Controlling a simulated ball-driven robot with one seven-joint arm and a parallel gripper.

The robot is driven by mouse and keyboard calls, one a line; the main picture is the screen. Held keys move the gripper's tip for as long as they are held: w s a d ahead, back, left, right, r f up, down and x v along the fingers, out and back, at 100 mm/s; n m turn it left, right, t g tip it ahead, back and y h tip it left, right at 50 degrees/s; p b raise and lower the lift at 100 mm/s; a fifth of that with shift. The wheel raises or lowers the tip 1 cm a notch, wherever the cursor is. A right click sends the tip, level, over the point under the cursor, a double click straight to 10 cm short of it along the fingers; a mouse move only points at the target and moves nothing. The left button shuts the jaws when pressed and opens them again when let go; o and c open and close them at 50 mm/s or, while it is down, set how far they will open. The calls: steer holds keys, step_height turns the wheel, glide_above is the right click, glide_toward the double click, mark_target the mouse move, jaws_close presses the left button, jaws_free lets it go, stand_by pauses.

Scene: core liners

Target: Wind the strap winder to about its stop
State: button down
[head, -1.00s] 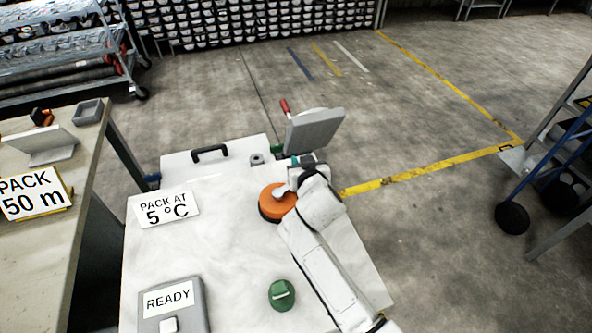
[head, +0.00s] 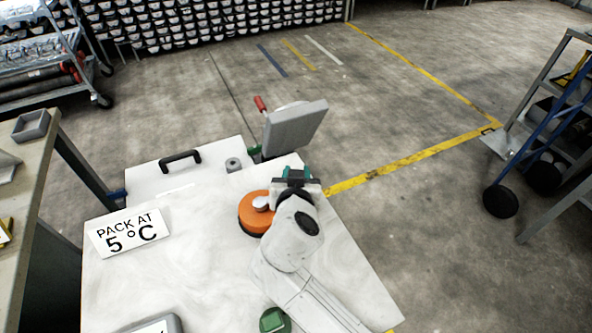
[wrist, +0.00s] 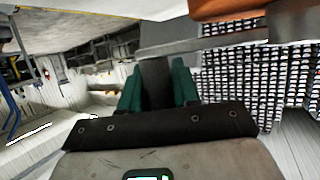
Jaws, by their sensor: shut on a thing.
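An orange disc (head: 254,213) on a dark base, which looks like the strap winder, sits on the white bench top, with a pale round knob on it. My gripper (head: 297,176) is just right of and beyond the disc, low over the bench. In the wrist view my teal fingers (wrist: 157,88) are shut on a dark grey upright piece (wrist: 156,72), which meets a grey bar above. My wrist hides the grip from the head view, and I cannot tell how the held piece joins the disc.
A grey tilted panel (head: 294,127) and a red handle (head: 260,104) stand at the bench's far edge. A "PACK AT 5 °C" sign (head: 129,234), a black handle (head: 180,160) and a green knob (head: 273,320) are nearby. A blue-framed cart (head: 545,140) stands at right.

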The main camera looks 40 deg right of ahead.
steer(key=shift+s+d+f, duration=0.2)
steer(key=shift+s+d, duration=0.25)
steer(key=shift+d, duration=0.15)
steer(key=c, duration=0.9)
jaws_free()
steer(key=shift+s, duration=0.1)
steer(key=shift+a, duration=0.15)
steer(key=shift+r, duration=0.15)
steer(key=shift+w+r, duration=0.2)
steer(key=shift+r, duration=0.15)
steer(key=s+a+r+p, duration=0.1)
steer(key=s+r, duration=1.1)
steer(key=s, duration=0.2)
steer(key=shift+a, duration=0.4)
